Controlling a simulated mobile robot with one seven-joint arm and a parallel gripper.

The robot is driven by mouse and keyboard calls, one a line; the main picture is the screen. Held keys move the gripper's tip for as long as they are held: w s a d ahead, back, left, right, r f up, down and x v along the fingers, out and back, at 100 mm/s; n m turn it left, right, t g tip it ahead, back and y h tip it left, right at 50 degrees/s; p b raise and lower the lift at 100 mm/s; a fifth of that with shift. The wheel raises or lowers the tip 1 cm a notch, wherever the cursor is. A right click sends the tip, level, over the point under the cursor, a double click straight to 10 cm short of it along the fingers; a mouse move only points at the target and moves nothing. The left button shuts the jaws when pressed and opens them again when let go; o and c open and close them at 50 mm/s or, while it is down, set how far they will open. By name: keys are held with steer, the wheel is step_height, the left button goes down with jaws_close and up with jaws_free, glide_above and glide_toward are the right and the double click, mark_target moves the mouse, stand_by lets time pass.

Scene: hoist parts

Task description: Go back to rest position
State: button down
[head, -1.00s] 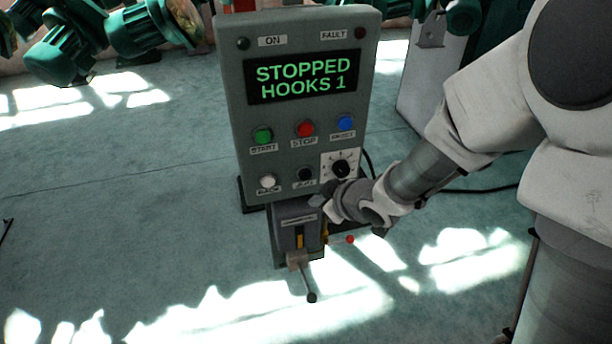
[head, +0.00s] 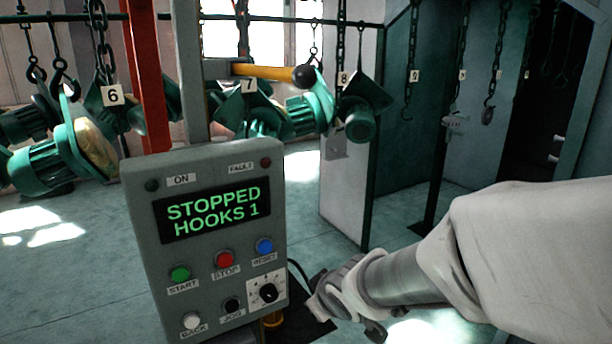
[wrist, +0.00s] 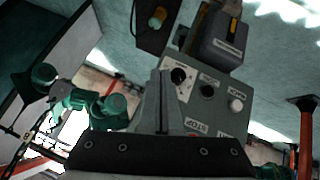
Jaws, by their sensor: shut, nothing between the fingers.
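My gripper (head: 318,304) is at the lower middle of the head view, just right of the grey control box (head: 210,262). In the wrist view my gripper (wrist: 164,75) shows its fingers together and empty, pointing towards the box. The box display (head: 212,212) reads STOPPED, HOOKS 1. The rotary knob (head: 268,292) is on the box's lower right, close to my gripper; I cannot tell whether they touch. The knob also shows in the wrist view (wrist: 179,76).
Green motors (head: 62,155) hang on numbered hooks and chains behind the box. A red post (head: 146,80) and a yellow bar (head: 262,70) stand above it. A white-edged panel (head: 347,190) rises at the back. Open floor (head: 70,285) lies left of the box.

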steer(key=s+d+r+m+h, duration=0.3)
steer(key=s+d+r+m, duration=0.25)
steer(key=s+d, duration=0.35)
steer(key=s+d+r+m+g, duration=0.2)
steer(key=s+d+m, duration=0.1)
steer(key=s, duration=0.7)
steer(key=shift+r+g+y, duration=0.3)
steer(key=shift+r, duration=0.1)
